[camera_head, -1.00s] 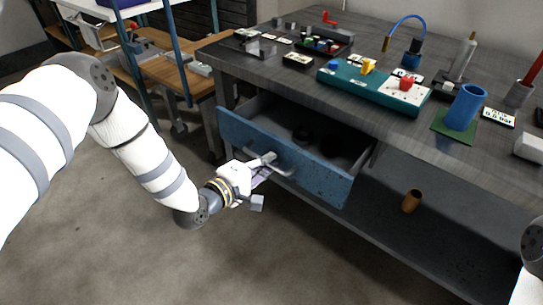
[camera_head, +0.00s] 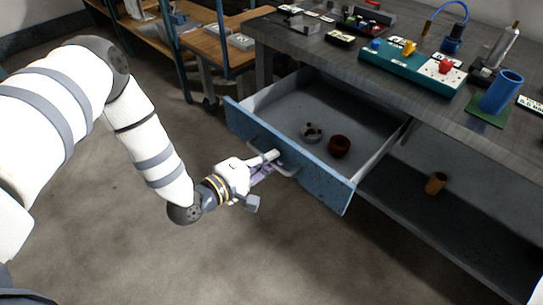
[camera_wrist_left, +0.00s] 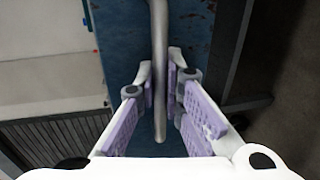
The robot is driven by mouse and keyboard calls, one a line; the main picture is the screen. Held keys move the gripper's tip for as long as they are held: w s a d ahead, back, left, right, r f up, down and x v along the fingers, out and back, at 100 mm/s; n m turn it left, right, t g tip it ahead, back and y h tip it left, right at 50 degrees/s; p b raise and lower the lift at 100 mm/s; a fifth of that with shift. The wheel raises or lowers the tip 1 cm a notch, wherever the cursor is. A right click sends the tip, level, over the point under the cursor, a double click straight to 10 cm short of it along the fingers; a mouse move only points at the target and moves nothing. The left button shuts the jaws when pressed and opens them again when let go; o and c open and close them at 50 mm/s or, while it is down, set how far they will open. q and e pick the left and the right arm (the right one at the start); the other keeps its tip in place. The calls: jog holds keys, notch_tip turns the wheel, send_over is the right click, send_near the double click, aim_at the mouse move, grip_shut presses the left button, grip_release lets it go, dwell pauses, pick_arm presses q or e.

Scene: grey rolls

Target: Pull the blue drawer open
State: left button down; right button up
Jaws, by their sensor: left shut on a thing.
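The blue drawer (camera_head: 318,181) under the grey workbench stands pulled well out, with its inside in view. A grey metal bar handle (camera_head: 287,170) is on its front. My left gripper (camera_head: 270,163) is at this handle. In the left wrist view the handle (camera_wrist_left: 159,60) runs between the purple-padded fingers of the gripper (camera_wrist_left: 162,95), which are shut on it. The drawer front (camera_wrist_left: 122,45) lies behind. My right gripper is out of view.
The workbench top (camera_head: 330,60) carries a teal box (camera_head: 400,70) and a blue cup (camera_head: 502,92). The floor in front is clear.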

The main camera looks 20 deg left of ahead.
pick_arm(q)
jog(key=c, duration=2)
grip_release()
jog(key=shift+o, duration=0.2)
jog(key=v, duration=1.2)
